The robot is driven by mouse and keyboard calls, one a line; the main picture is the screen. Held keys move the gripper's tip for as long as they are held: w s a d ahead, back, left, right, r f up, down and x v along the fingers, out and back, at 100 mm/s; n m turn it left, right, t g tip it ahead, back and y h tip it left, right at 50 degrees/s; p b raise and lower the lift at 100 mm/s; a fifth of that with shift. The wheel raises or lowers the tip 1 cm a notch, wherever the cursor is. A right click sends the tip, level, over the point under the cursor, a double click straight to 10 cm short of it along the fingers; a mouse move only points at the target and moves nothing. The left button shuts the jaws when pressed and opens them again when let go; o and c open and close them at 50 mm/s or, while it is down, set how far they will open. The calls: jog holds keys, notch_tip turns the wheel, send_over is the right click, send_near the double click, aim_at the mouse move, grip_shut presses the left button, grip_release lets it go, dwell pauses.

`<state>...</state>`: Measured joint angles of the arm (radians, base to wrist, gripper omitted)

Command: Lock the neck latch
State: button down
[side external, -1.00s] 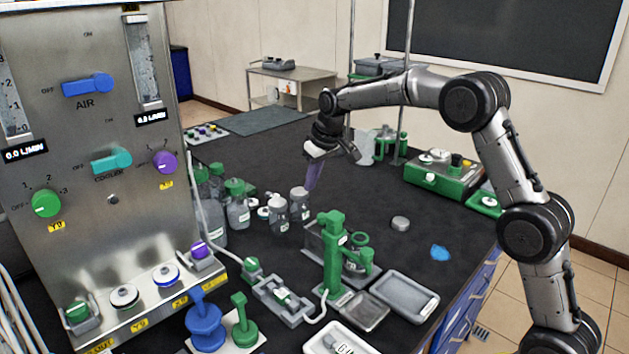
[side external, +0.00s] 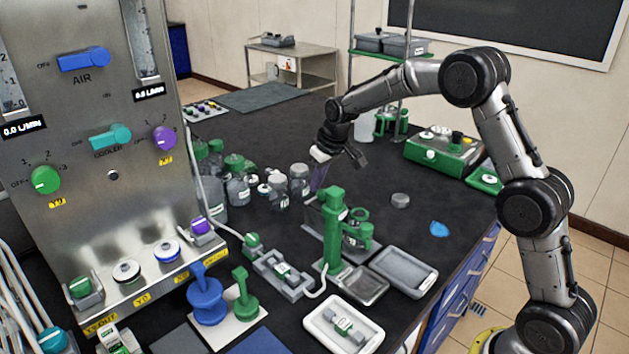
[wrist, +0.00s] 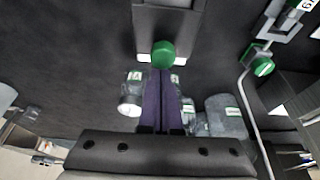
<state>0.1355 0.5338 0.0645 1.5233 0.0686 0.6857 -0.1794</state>
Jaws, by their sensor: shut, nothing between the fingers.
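My gripper (side external: 317,185) has thin purple fingers that are shut with nothing between them. In the side external view it points down just left of and behind the top of a green upright stand (side external: 333,240). The stand carries a green clamp-like fitting (side external: 357,229) around a small clear vessel. In the wrist view my shut fingers (wrist: 160,78) end close to a round green knob (wrist: 163,54) on a dark grey part. I cannot tell whether they touch it. Which part is the neck latch, and its state, I cannot tell for sure.
Clear bottles (side external: 299,182) stand close left of my gripper. A steel control panel (side external: 95,200) rises at the left. Grey trays (side external: 403,270) and a white tray (side external: 343,326) lie in front. The black bench is mostly free to the right, around a grey disc (side external: 400,200).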

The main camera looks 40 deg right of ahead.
jog(key=shift+s, duration=2.85)
jog(key=shift+f, duration=0.1)
jog(key=shift+w, duration=0.55)
jog(key=w, duration=0.3)
jog(key=shift+w+r, duration=0.15)
jog(key=shift+r, duration=0.1)
jog(key=v, duration=0.9)
jog(key=shift+s+r, duration=0.3)
jog(key=shift+r, duration=0.05)
